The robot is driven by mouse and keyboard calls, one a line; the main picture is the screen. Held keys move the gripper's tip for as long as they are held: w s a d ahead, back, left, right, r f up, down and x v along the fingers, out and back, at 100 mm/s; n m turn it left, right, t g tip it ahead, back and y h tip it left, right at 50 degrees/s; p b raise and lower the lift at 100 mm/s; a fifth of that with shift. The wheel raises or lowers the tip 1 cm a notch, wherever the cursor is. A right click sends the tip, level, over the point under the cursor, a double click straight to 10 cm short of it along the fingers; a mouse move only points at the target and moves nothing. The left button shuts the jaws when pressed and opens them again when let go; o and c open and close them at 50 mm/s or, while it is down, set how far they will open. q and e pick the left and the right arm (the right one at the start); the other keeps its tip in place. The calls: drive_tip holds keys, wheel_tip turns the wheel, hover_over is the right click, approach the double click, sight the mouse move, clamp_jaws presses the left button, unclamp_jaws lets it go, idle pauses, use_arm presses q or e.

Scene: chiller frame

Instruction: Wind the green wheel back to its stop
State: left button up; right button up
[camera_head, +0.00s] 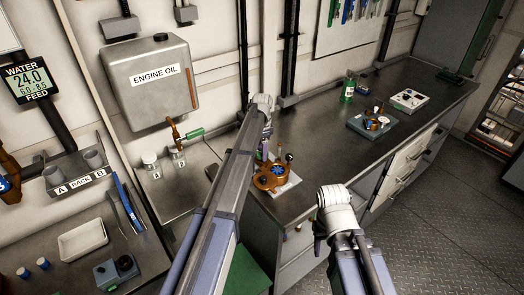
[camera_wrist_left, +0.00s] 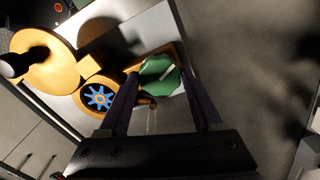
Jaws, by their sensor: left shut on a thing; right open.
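The green wheel (camera_wrist_left: 160,76) has a white mark on its face and sits between the two fingers of my left gripper (camera_wrist_left: 159,77) in the left wrist view. The gripper is shut on it. In the head view my left arm hides the wheel, and the purple fingers of my left gripper (camera_head: 262,153) show beside the brass device (camera_head: 268,182). A blue star-shaped part (camera_wrist_left: 97,97) in a brass ring is next to the wheel; it also shows in the head view (camera_head: 277,171). My right gripper (camera_head: 320,238) is open and apart from the device, in front of the counter; its fingers are partly hidden.
A large brass disc and a black knob (camera_wrist_left: 12,62) are close to the left gripper. The device stands on a pale plate (camera_head: 289,187) on the dark counter (camera_head: 315,135). A green bottle (camera_head: 348,90) and a blue-grey unit (camera_head: 361,124) stand further back. The counter between is clear.

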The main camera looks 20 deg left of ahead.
use_arm(q)
drive_tip(key=n, duration=2.2)
drive_tip(key=shift+n, duration=0.4)
drive_tip(key=n, duration=0.3)
drive_tip(key=shift+n, duration=2.2)
